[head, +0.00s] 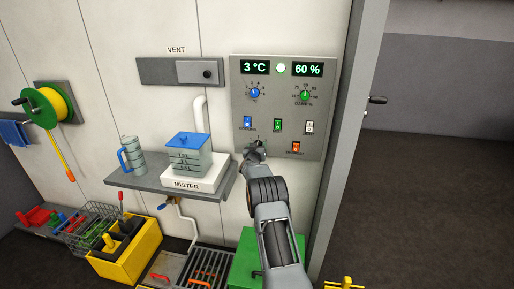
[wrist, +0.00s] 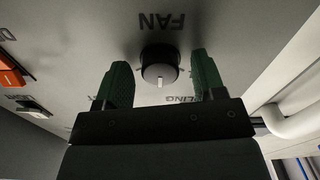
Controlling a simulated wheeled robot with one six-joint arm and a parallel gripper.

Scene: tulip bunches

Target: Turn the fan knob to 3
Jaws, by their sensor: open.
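The mark points away from that label, toward my gripper's body. The scale digits around the knob are not readable. My gripper (wrist: 161,76) is open, its two green fingers on either side of the knob, with visible gaps; I cannot tell how deep they reach. In the head view my gripper (head: 255,154) is at the lower left of the grey control panel (head: 240,98) and hides most of the knob.
A blue knob (head: 254,92) and a green knob (head: 305,94) sit higher on the panel. Blue, green, white and orange switches (head: 296,147) are close by. A shelf (head: 124,180) with a mister and jug stands left. A door edge is right.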

